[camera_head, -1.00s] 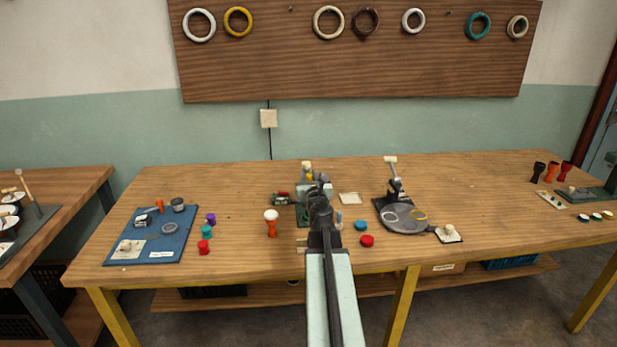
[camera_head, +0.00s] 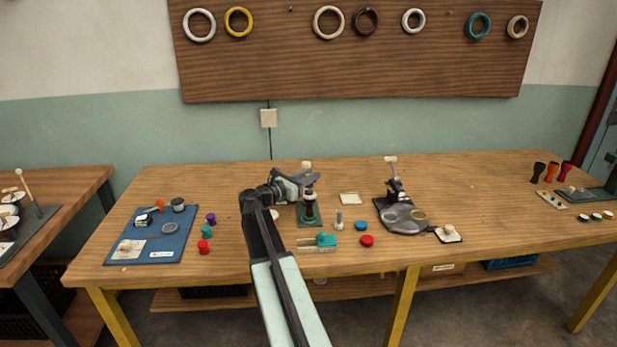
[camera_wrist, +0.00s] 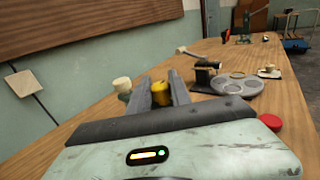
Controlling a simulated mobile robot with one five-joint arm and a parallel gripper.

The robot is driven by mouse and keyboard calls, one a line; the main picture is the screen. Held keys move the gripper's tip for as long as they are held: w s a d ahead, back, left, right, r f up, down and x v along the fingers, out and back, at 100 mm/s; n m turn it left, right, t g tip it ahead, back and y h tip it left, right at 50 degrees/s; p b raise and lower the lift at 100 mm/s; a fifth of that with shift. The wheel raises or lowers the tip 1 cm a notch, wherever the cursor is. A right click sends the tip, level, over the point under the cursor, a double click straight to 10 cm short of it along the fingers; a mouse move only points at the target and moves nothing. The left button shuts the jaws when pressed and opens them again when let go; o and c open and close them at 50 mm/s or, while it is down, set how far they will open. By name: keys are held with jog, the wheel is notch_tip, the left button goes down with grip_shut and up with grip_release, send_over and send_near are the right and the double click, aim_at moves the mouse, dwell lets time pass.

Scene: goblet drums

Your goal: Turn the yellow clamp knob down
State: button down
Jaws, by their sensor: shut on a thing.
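The yellow clamp knob (camera_wrist: 160,93) sits between the two grey fingers of my gripper (camera_wrist: 161,88) in the wrist view, and the fingers are shut on it. In the head view my gripper (camera_head: 311,182) reaches in from the left over a green-based clamp stand (camera_head: 309,216) with a dark upright post. The knob is hidden there by my gripper. A cream cap (camera_wrist: 122,85) stands just left of the fingers in the wrist view; it also shows behind my gripper in the head view (camera_head: 306,164).
A grey round-plate fixture (camera_head: 403,218) with a lever stands to the right. A teal piece (camera_head: 326,240) on a cream block, a blue disc (camera_head: 361,225) and a red disc (camera_head: 367,241) lie in front. A blue mat (camera_head: 160,238) with parts is at left.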

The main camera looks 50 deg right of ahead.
jog(key=m+g, duration=0.2)
jog(key=g, duration=0.2)
jog(key=shift+w+d+m+g+y, duration=0.1)
jog(key=shift+w+m+g+y, duration=0.2)
jog(key=shift+m+y, duration=0.1)
jog(key=shift+s+m+g+y, duration=0.15)
jog(key=shift+m+g+y, duration=0.25)
jog(key=shift+m+g, duration=0.5)
jog(key=shift+g, duration=0.4)
jog(key=c, duration=1.2)
grip_release()
jog(key=shift+s, duration=0.1)
jog(key=shift+o, duration=0.2)
jog(key=v, duration=0.8)
